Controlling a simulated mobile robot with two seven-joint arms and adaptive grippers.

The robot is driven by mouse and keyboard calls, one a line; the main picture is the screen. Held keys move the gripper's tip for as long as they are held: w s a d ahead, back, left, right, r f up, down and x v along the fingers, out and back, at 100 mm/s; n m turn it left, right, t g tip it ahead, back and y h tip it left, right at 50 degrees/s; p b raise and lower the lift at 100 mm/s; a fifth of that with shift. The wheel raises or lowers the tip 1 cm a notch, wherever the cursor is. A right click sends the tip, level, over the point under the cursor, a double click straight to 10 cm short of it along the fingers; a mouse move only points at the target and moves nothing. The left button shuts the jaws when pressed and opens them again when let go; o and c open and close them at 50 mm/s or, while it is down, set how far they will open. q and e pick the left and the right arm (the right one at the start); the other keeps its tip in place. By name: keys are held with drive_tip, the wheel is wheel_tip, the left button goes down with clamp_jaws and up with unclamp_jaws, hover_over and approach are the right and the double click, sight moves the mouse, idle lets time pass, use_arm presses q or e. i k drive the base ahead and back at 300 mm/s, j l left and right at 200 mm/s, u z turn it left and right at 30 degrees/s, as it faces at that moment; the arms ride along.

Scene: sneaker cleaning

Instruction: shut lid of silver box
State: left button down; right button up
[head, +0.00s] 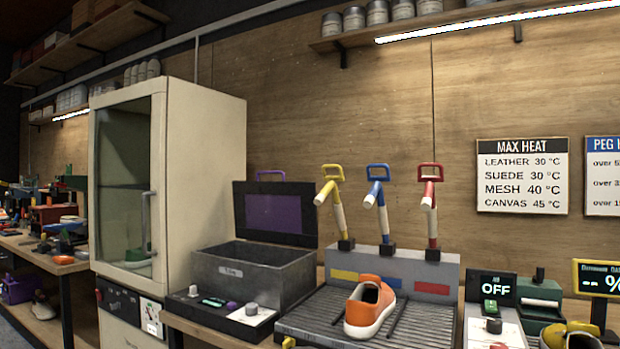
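The silver box (235,277) is an open grey metal bin on the bench, with a small label on its front. Its lid (274,213) stands upright at the back, dark-framed with a purple panel and a purple handle (271,175) on top. The inside of the box looks dark and its floor is hidden. Neither of my grippers shows in the head view.
A cream cabinet (205,130) with a glass door stands left of the box. A control panel (222,312) sits in front of it. An orange sneaker (369,308) rests on a ribbed tray to the right, below yellow, blue and red-handled tools (377,200).

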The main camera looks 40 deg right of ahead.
sight(262, 216)
drive_tip(key=i+j+z, duration=0.15)
drive_tip(key=z, duration=0.3)
drive_tip(key=i+j+z, duration=0.25)
drive_tip(key=z, duration=0.2)
drive_tip(key=i+j+z, duration=0.1)
drive_tip(key=j+z, duration=0.2)
drive_tip(key=z, duration=0.15)
drive_tip(key=i+j+z, duration=0.1)
drive_tip(key=j+z, duration=0.35)
drive_tip(key=l, duration=0.1)
